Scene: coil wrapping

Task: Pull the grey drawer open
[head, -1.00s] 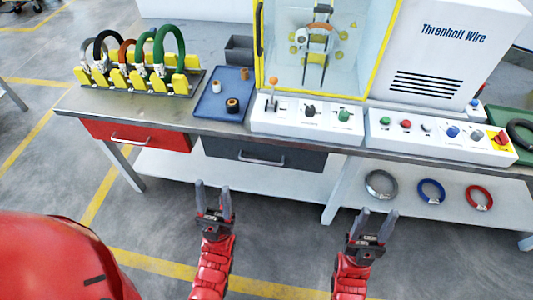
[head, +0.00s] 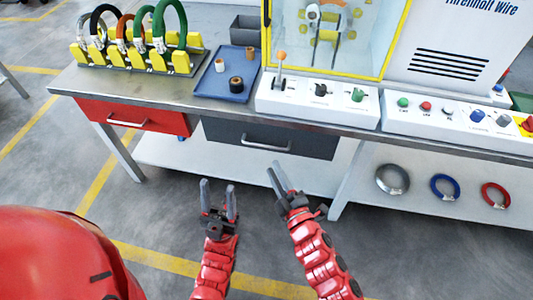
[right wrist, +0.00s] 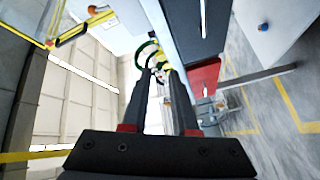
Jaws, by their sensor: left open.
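The grey drawer (head: 318,146) is under the workbench, right of the red drawer, and looks shut. Its bar handle (head: 267,143) shows on its front. In the right wrist view the grey drawer (right wrist: 206,15) is a dark panel at the top. My right gripper (head: 274,166) is just below and in front of the handle in the head view, tilted up and left, apart from it. In the right wrist view its fingers (right wrist: 157,73) are spread with nothing between them. My left gripper (head: 218,184) is open and empty, lower left of the grey drawer.
The red drawer (head: 135,116) is left of the grey one. The metal worktop (head: 160,96) carries a blue tray (head: 222,90), a coil rack and control boxes. Floor in front is clear.

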